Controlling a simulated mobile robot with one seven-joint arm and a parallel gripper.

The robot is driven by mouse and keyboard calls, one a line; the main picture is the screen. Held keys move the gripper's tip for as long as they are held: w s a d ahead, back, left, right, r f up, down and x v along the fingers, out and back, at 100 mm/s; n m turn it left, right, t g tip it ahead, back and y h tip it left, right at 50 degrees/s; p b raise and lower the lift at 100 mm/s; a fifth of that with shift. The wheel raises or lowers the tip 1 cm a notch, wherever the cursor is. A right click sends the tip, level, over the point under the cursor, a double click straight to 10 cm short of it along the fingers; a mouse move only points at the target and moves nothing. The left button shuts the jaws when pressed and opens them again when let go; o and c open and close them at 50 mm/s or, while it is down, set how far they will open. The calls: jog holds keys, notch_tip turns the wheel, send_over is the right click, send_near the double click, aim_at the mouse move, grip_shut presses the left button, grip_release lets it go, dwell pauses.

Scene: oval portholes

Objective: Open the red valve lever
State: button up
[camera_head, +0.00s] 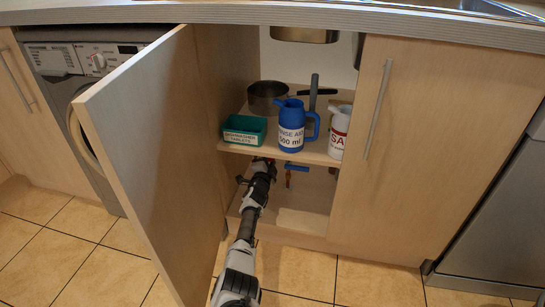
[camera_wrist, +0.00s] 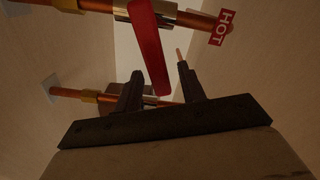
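The red valve lever (camera_wrist: 147,40) shows in the wrist view as a long flat bar. It runs down from a metal valve body on the upper copper pipe (camera_wrist: 105,6), which carries a red HOT tag (camera_wrist: 222,27). My gripper (camera_wrist: 160,70) is open, with one dark finger on each side of the lever's lower end in the picture. I cannot tell whether either finger touches it. In the head view my gripper (camera_head: 262,163) is inside the cupboard, just under the shelf. The red lever cannot be made out there.
A blue lever (camera_head: 297,167) sits right of my gripper. The shelf (camera_head: 325,158) above holds a green box (camera_head: 244,131), a blue jug (camera_head: 291,128), a white container (camera_head: 339,135) and a pot (camera_head: 266,98). The open door (camera_head: 160,160) stands left of my arm.

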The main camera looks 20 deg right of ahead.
jog(key=shift+w+d, duration=0.2)
jog(key=shift+w, duration=0.1)
grip_shut()
